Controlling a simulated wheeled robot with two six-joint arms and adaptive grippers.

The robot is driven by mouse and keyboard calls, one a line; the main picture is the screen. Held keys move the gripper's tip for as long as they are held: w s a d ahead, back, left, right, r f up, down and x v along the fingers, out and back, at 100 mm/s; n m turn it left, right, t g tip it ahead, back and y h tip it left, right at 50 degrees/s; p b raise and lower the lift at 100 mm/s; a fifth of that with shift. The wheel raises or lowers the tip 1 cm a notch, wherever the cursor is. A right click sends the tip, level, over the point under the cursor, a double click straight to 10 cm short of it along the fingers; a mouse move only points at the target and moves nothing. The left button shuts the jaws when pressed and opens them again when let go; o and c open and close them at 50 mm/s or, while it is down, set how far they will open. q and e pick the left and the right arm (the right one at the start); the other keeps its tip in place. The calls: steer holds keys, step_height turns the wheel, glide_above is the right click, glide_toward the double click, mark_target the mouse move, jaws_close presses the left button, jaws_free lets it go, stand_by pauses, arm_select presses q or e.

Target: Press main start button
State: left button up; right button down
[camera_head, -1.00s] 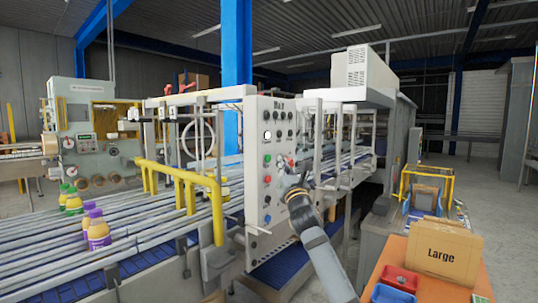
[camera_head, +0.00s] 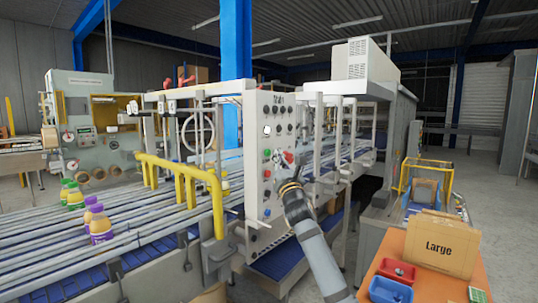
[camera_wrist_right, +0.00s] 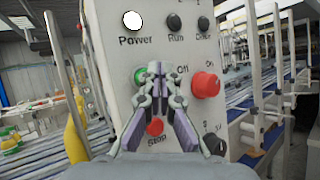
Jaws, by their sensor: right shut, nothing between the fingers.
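The grey control panel (camera_head: 279,133) stands upright beside the conveyor, its buttons facing me. A green button (camera_head: 267,153) shows on it; in the right wrist view the green button (camera_wrist_right: 138,77) is partly hidden behind the fingers. A red knob (camera_wrist_right: 206,84) is to the right of the fingers, near "Off" and "On" labels. A red button (camera_wrist_right: 155,127) marked "Stop" sits below, between the finger linkages. My right gripper (camera_wrist_right: 154,71) is shut and empty, in front of the panel; in the head view it (camera_head: 288,180) is below the green button. Contact cannot be told. My left gripper is out of view.
A white Power lamp (camera_wrist_right: 132,20) and black Run knob (camera_wrist_right: 174,23) sit higher on the panel. Yellow rails (camera_head: 180,167) and conveyor lanes with purple-capped bottles (camera_head: 101,228) lie left. An orange table (camera_head: 420,280) with a box marked Large (camera_head: 440,245) stands right.

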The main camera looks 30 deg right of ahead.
stand_by(0.7)
steer(key=shift+w+a+p, duration=0.2)
steer(key=shift+w+p, duration=0.2)
